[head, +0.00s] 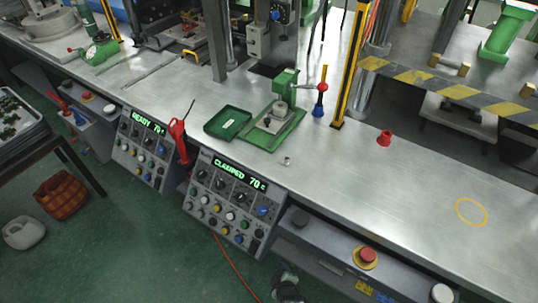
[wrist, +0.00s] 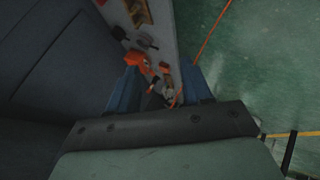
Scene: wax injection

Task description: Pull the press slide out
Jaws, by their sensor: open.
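A small green press (head: 284,88) stands on the bench in the head view, with a lever with a red knob and blue base beside it. Under it is a green base plate (head: 287,137), which appears to be the press slide, with a grey metal block (head: 270,122) on it. The panel in front reads "CLAMPED 70". In the wrist view my gripper (wrist: 163,88) is open, its two blue fingers apart. It is low by the front of a control panel, away from the press. Red and dark parts show between the fingers; I cannot tell what they are.
A green tray (head: 227,122) lies left of the press. A yellow post (head: 351,65) rises at the right. A red cup-like piece (head: 384,138) and a yellow ring mark (head: 471,212) are on the clear right bench. An orange cable (head: 237,266) crosses the floor.

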